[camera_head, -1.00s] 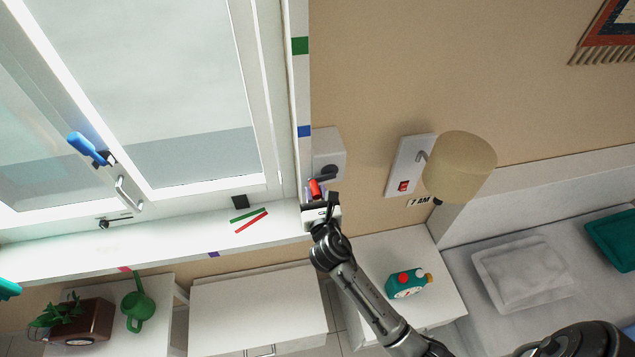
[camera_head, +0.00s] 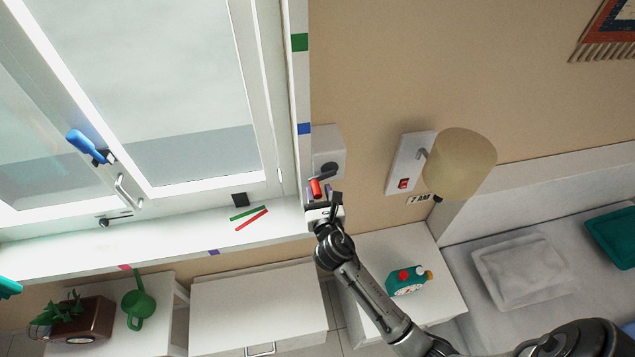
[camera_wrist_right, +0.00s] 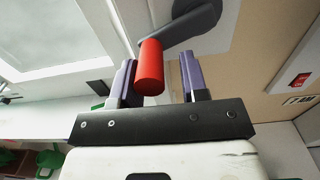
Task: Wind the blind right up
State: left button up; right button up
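A white wall box (camera_head: 328,142) beside the window carries a dark crank arm (camera_head: 322,175) with a red handle (camera_head: 315,188). The crank arm (camera_wrist_right: 190,25) and red handle (camera_wrist_right: 150,67) also show large in the right wrist view. My right gripper (camera_head: 322,195) is at the handle. In the wrist view its two purple-grey fingers (camera_wrist_right: 158,82) stand apart on either side of the handle, which sits nearer the left finger. A gap shows on its right. I cannot clearly tell a blind from the window panes (camera_head: 170,80). My left gripper is not in view.
A lamp (camera_head: 460,165) and a red switch (camera_head: 403,183) are on the wall right of the crank. The window sill (camera_head: 170,240) holds a green and a red strip. A blue window handle (camera_head: 84,144) is farther left.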

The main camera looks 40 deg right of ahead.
jog(key=shift+o, duration=0.6)
jog(key=shift+s+d+f, duration=0.15)
jog(key=shift+d+f, duration=0.1)
jog(key=shift+d, duration=0.05)
jog(key=shift+d+f, duration=0.1)
jog(key=shift+o, duration=0.3)
jog(key=shift+d+f, duration=0.1)
jog(key=shift+o, duration=0.3)
jog(key=shift+s+d+p, duration=0.1)
jog(key=shift+p, duration=0.25)
jog(key=shift+o, duration=0.2)
jog(key=shift+f, duration=0.1)
jog(key=shift+o, duration=0.8)
